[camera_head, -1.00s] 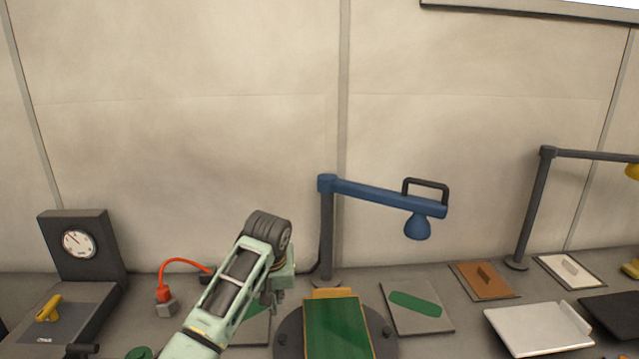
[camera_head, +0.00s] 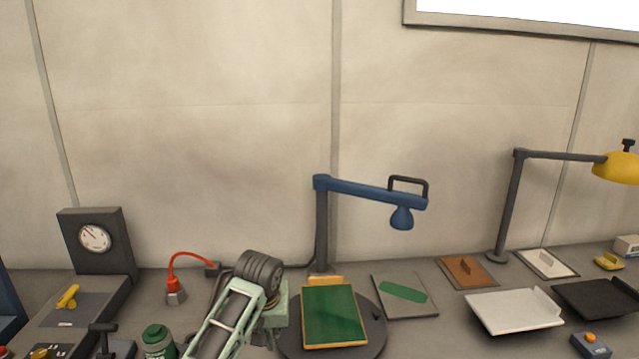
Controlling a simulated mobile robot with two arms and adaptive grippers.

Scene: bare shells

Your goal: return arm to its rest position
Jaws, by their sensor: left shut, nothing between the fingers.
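My left arm (camera_head: 232,318) comes up from the bottom of the head view, light green with a dark ribbed joint (camera_head: 259,270) at its top. My left gripper (camera_head: 272,338) hangs below this joint, mostly hidden by the arm, at the left edge of the dark round turntable (camera_head: 372,333). Nothing shows held in it. A green board (camera_head: 334,313) with a tan frame lies on the turntable, apart from the arm as far as I can see. My right gripper is not in view.
A blue lamp (camera_head: 365,192) stands behind the turntable. A dial gauge stand (camera_head: 95,240), a red-plugged cable (camera_head: 174,285) and a green canister (camera_head: 158,341) are at left. White (camera_head: 514,310) and black trays (camera_head: 598,299) and a yellow lamp (camera_head: 617,169) are at right.

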